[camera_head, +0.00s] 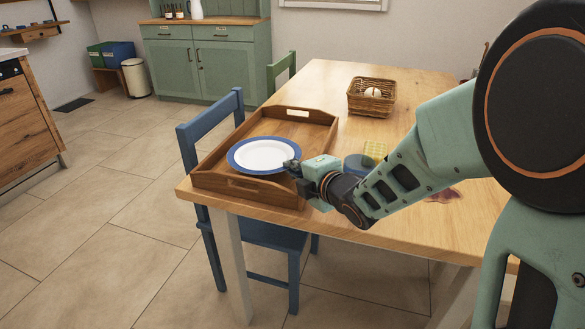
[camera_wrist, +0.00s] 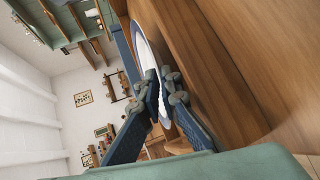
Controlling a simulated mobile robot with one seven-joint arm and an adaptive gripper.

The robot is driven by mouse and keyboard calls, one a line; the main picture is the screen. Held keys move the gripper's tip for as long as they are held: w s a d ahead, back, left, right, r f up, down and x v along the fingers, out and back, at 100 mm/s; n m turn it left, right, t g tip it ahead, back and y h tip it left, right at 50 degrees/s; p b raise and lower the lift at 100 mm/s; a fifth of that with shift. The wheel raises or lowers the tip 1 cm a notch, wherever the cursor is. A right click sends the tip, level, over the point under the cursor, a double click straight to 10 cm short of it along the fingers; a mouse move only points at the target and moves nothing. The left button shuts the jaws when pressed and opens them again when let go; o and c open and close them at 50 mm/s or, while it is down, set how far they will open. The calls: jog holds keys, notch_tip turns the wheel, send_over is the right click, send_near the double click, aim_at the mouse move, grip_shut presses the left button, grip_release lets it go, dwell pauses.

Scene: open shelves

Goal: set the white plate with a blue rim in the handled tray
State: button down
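The white plate with a blue rim (camera_head: 263,154) lies about level over the wooden handled tray (camera_head: 243,187), within its outline. I cannot tell whether its underside touches the tray floor. My gripper (camera_head: 291,167) is at the plate's right edge, with its fingers closed about the rim. In the wrist view, the plate (camera_wrist: 147,50) shows steeply edge-on between the two fingers of my gripper (camera_wrist: 161,82), beside the brown wood of the tray (camera_wrist: 215,60). The fingers hide part of the rim.
A wicker basket (camera_head: 371,97) with pale egg-like things stands farther back on the wooden table (camera_head: 330,82). A blue round thing (camera_head: 355,165) and a yellow block (camera_head: 376,149) are just behind my arm. A blue chair (camera_head: 211,120) stands against the table's left side.

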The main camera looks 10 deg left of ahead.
jog(key=shift+f+b, duration=0.25)
jog(key=shift+b, duration=0.15)
